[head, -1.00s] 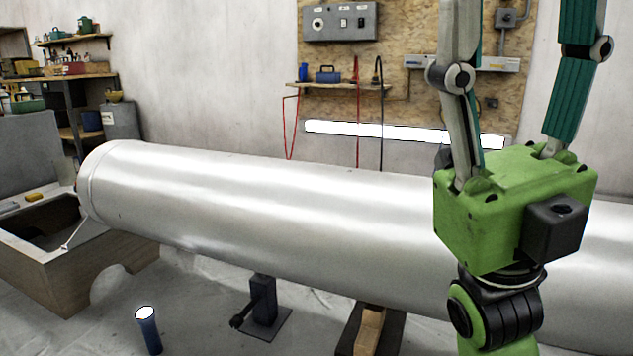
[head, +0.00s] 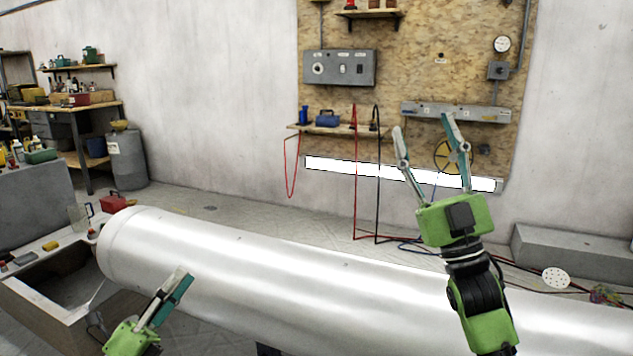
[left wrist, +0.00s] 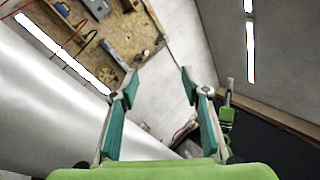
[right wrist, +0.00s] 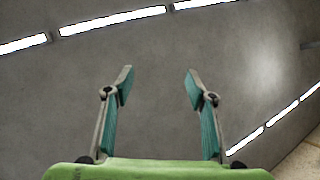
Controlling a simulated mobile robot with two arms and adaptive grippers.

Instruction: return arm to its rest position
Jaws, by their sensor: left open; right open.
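My left gripper (head: 186,276), green with teal-lined fingers, is at the lower left of the head view, in front of the big silver cylinder (head: 280,262) near its left end. In the left wrist view its fingers (left wrist: 159,77) are spread with nothing between them. My right gripper (head: 422,124) points upward right of centre in the head view, in front of the cylinder and the back wall. Its two fingers are apart and empty. The right wrist view shows the same open fingers (right wrist: 158,70) against a grey ceiling with light strips.
A chipboard panel (head: 430,60) with a grey control box (head: 340,68) and hanging cables is on the back wall. An open box (head: 35,285) stands at the cylinder's left end. A grey block (head: 570,255) lies at the right. Floor behind the cylinder is partly clear.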

